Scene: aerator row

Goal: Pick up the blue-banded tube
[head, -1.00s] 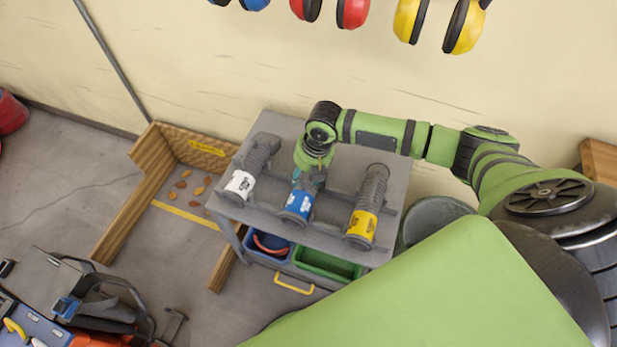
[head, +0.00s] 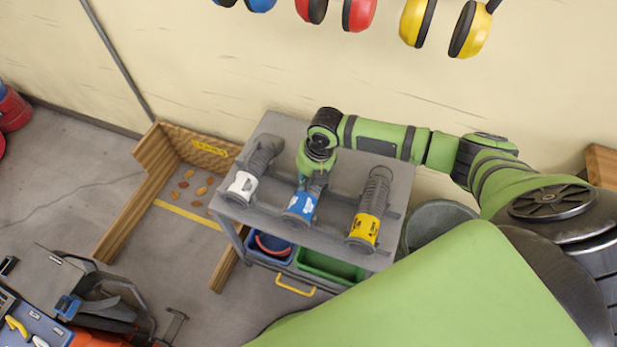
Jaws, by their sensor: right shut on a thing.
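The blue-banded tube (head: 301,205) lies in the middle of a row of three dark grey tubes on a grey cart top (head: 345,160). Its blue band faces the front edge; its rear part is hidden under my right gripper. My right gripper (head: 313,182) points down over the tube and is shut on it. The fingertips are mostly hidden by the wrist. I cannot tell whether the tube is clear of its rest. My left gripper is not in view.
A white-banded tube (head: 243,185) lies to the left and a yellow-banded tube (head: 365,228) to the right, both close by. Blue (head: 268,250) and green (head: 328,266) bins sit below the cart top. A wooden frame (head: 140,200) stands on the floor at left. Ear muffs (head: 418,20) hang on the wall.

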